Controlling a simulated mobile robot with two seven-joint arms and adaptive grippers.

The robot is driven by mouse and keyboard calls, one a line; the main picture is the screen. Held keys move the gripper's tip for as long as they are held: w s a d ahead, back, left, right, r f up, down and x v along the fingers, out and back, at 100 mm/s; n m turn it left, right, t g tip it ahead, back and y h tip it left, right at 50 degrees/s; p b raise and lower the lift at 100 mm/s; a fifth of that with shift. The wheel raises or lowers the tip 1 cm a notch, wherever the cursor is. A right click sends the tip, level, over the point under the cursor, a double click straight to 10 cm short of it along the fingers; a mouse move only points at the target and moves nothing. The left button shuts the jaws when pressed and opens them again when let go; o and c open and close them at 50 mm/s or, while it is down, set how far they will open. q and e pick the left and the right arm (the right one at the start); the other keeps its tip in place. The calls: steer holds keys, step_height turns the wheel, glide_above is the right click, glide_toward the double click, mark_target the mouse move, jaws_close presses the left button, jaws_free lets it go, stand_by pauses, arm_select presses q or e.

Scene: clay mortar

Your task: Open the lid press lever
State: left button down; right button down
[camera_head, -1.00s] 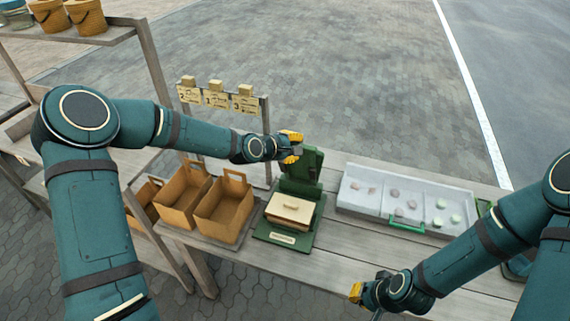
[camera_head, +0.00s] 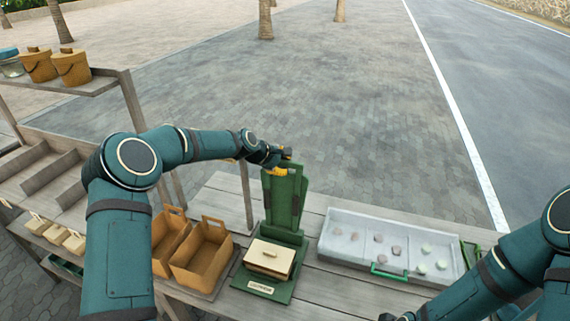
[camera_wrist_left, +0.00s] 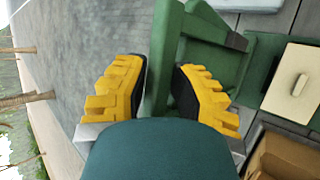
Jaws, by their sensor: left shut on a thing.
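The green press (camera_head: 284,205) stands on the table, its lever part upright at the back. A cream box with a lidded top (camera_head: 270,258) sits on its green base, below the upright part. My left gripper (camera_head: 280,165) is at the top of the upright lever. In the left wrist view, its yellow fingers (camera_wrist_left: 158,92) are on both sides of a green bar of the lever (camera_wrist_left: 163,60), shut on it. The cream box also shows in the left wrist view (camera_wrist_left: 292,85). My right arm shows at the lower right, its gripper cut off by the bottom edge.
A grey tray (camera_head: 345,215) with several small lumps and a green handle stands right of the press. Brown baskets (camera_head: 203,255) stand left of it. A shelf with buckets (camera_head: 70,68) is at the upper left. Bare table boards lie between press and tray.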

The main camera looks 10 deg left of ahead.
arm_select(q)
steer(key=shift+s+f, duration=0.15)
steer(key=shift+f, duration=0.1)
steer(key=c, duration=0.9)
jaws_free()
steer(key=shift+c, duration=0.2)
steer(key=v, duration=1.2)
steer(key=shift+w+r, duration=0.1)
steer(key=shift+w, duration=0.1)
